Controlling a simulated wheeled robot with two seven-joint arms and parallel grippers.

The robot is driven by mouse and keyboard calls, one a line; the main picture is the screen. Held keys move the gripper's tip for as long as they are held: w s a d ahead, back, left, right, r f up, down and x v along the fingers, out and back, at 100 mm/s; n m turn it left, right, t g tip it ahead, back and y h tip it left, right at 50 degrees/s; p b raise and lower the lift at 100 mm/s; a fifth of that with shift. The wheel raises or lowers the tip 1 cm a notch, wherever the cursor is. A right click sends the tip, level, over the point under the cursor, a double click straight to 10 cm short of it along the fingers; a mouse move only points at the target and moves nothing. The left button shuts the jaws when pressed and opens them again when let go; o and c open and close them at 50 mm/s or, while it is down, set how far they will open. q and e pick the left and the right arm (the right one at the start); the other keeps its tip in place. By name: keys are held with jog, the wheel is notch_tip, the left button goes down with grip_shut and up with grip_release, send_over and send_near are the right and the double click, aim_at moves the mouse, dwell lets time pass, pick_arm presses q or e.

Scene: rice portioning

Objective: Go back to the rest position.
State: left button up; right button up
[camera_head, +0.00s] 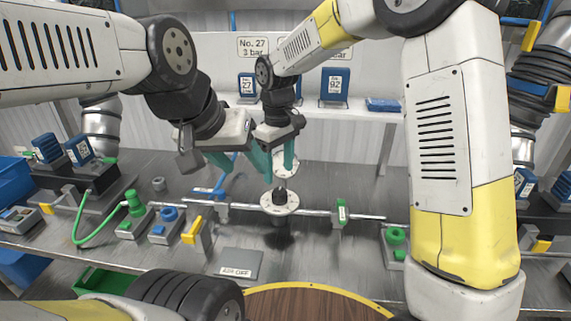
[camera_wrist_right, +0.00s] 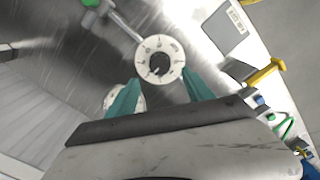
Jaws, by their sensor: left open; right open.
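My left gripper (camera_head: 240,163) comes in from the left in the head view, with teal fingers spread and nothing seen between them. My right gripper (camera_head: 279,168) hangs close beside it, fingers pointing down, above a round white dial (camera_head: 280,203) on the pipe. In the right wrist view, the right gripper's teal fingers (camera_wrist_right: 160,90) are apart. The white dial (camera_wrist_right: 172,47) shows just beyond their tips; I cannot tell whether they touch it. The two grippers overlap in the head view, so the gap between them is unclear.
A metal pipe (camera_head: 325,213) crosses the grey bench. A second white disc (camera_head: 287,170) stands behind the dial. Green, blue and yellow fittings and a green hose (camera_head: 90,241) lie left. A green-handled valve (camera_head: 342,212) stands right. A shelf (camera_head: 360,107) with blue-framed signs runs behind.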

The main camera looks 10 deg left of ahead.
jog(key=s+d+r+m+t, duration=0.1)
jog(key=s+d+r+m, duration=0.1)
jog(key=d+r, duration=0.45)
jog(key=s+d+r+m+t+y, duration=0.1)
jog(key=s+d+m, duration=0.3)
jog(key=s+d, duration=0.4)
jog(key=s+d+r+m+t+y, duration=0.1)
jog(key=s+d+r+m+t, duration=0.3)
jog(key=s+d, duration=0.3)
jog(key=d, duration=0.3)
jog(key=shift+s+d+r+m, duration=0.15)
jog(key=shift+s+r+m, duration=0.2)
jog(key=shift+s+m, duration=0.05)
